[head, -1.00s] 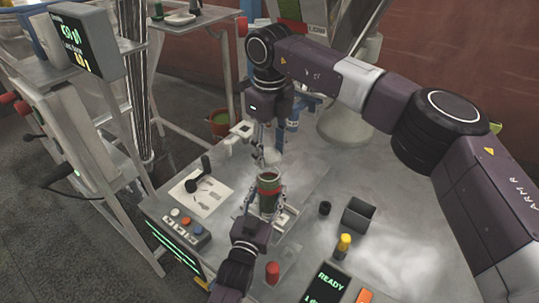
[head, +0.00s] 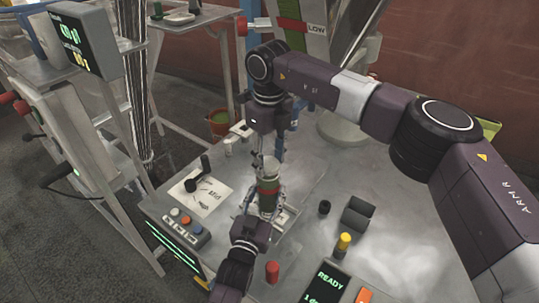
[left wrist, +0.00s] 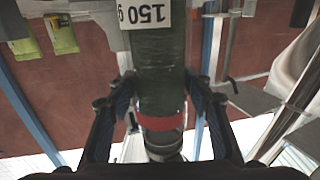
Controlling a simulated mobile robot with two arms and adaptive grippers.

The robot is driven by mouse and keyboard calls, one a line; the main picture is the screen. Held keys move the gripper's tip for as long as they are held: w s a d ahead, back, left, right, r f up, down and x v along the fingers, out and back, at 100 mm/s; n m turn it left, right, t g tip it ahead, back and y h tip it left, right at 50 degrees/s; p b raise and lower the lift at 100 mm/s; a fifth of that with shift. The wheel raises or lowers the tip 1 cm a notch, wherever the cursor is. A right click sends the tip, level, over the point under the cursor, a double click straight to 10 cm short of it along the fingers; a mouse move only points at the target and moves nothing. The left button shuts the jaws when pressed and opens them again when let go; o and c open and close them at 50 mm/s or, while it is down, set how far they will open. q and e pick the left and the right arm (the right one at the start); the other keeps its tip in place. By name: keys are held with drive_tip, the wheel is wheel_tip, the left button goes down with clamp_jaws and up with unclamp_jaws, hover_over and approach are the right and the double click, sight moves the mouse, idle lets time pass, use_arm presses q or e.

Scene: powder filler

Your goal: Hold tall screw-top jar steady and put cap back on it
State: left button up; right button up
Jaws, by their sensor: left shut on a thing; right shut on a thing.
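The tall jar (head: 267,205), green with a red band, stands upright on the workbench near its front. In the left wrist view the jar (left wrist: 160,95) shows large, with a white "150 g" label and the red band. My left gripper (head: 265,198) is shut on the jar's body, one finger on each side. My right gripper (head: 267,157) is above the jar, pointing down, shut on a pale cap (head: 269,165). The cap is over the jar's top; I cannot tell whether they touch. The fingers partly hide it.
A white sheet with a black-handled tool (head: 201,175) lies to the left, by a button panel (head: 180,226). To the right are a small black cylinder (head: 324,207), a dark open box (head: 357,214) and a yellow-topped bottle (head: 344,242). A red-capped item (head: 272,270) stands in front.

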drive_tip(key=shift+f, duration=0.55)
idle(0.6)
